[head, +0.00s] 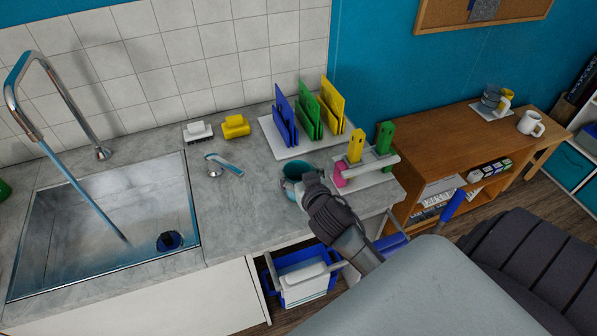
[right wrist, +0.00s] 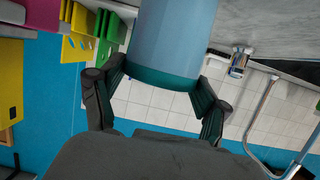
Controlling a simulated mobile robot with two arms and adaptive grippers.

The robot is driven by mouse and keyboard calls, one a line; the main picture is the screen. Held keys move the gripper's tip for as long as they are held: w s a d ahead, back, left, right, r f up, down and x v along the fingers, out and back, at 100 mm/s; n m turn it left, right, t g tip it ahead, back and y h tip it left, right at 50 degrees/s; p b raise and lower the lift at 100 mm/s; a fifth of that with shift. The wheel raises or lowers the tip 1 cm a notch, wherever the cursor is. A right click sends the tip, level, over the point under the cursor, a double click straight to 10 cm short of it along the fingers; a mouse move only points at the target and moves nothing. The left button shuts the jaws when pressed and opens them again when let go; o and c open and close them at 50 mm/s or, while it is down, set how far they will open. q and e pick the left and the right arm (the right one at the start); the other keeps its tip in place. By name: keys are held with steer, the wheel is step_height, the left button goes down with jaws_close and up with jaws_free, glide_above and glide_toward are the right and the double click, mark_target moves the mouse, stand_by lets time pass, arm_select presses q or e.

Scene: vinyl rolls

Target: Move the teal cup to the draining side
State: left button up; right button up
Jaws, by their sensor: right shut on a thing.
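The teal cup (head: 291,171) is at the front part of the grey counter (head: 235,215), right of the sink. My right gripper (head: 305,185) is shut on it from the front right and hides part of its side. In the right wrist view the cup (right wrist: 177,40) sits between the two dark fingers (right wrist: 160,80). I cannot tell whether its base touches the counter. The steel sink (head: 100,235) with its tall tap is at the left. Which area is the draining side is not marked clearly. My left gripper is not in view.
Behind the cup stands a white rack (head: 272,130) with blue, green and yellow boards. Right of it is a white stand (head: 372,178) with coloured pieces. A small brush (head: 225,163) and white and yellow sponges (head: 236,126) lie left.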

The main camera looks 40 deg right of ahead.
steer(key=shift+f, duration=0.35)
steer(key=shift+f, duration=0.1)
stand_by(0.3)
steer(key=o, duration=1)
steer(key=shift+o, duration=0.2)
steer(key=shift+s, duration=0.15)
steer(key=shift+s+a+p, duration=0.25)
steer(key=shift+s+a, duration=0.05)
steer(key=shift+s, duration=0.7)
steer(key=shift+s+a+p, duration=0.2)
steer(key=shift+s+a, duration=0.05)
steer(key=shift+s, duration=0.7)
steer(key=shift+s+a, duration=0.2)
steer(key=shift+s, duration=0.55)
steer(key=shift+s+a, duration=0.25)
steer(key=shift+s, duration=0.55)
steer(key=shift+s+a, duration=0.2)
steer(key=shift+s, duration=0.55)
